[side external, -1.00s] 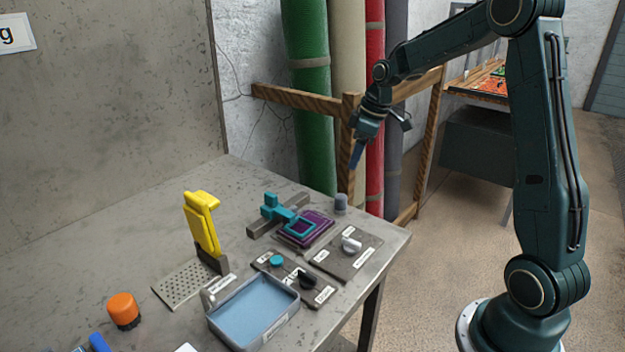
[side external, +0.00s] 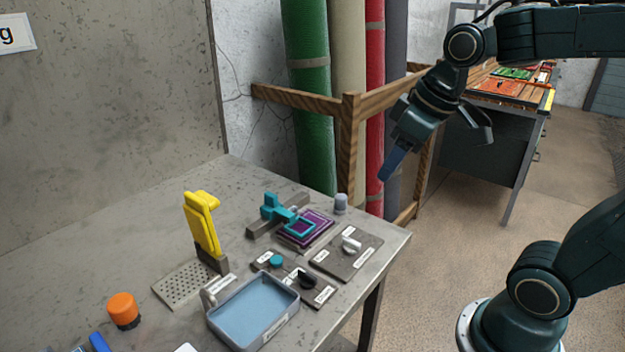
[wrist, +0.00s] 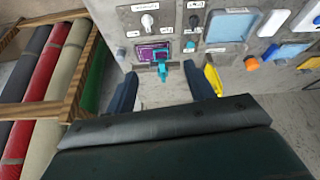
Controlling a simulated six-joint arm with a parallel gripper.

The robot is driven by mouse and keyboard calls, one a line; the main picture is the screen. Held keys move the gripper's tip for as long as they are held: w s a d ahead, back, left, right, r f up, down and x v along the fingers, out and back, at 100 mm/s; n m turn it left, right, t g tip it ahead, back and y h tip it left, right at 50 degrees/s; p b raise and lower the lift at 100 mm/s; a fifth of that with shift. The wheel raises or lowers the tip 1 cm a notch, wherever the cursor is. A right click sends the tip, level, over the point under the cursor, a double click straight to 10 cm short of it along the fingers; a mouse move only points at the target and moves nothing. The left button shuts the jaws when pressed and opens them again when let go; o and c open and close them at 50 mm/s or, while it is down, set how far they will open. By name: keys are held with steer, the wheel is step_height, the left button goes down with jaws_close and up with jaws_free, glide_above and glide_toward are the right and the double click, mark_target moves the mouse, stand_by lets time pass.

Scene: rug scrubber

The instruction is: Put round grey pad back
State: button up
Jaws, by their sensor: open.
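A small grey round-topped piece (side external: 341,203) stands near the back right edge of the table; it may be the round grey pad, but I cannot be sure. It shows in the wrist view (wrist: 120,53) left of the purple pad. A teal clamp (side external: 285,214) lies over the purple square pad (side external: 318,222) beside it. My gripper (side external: 438,160) is open and empty, high off the table's right edge. In the wrist view its two blue fingers (wrist: 160,72) are wide apart, with the table well beyond them.
A plate with a white knob (side external: 350,245), a plate with teal and black knobs (side external: 307,281), a blue-bottomed tray (side external: 252,312), a yellow upright piece (side external: 203,228) and an orange cap (side external: 123,310) are on the table. Rolled rugs (side external: 308,100) stand behind a wooden rail.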

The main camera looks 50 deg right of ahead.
steer(key=s+a+f+m+t, duration=0.1)
steer(key=s+a, duration=0.1)
steer(key=s, duration=0.6)
steer(key=shift+s+a+f+m, duration=0.2)
steer(key=shift+f+m, duration=0.05)
steer(key=shift+m, duration=0.05)
stand_by(1.1)
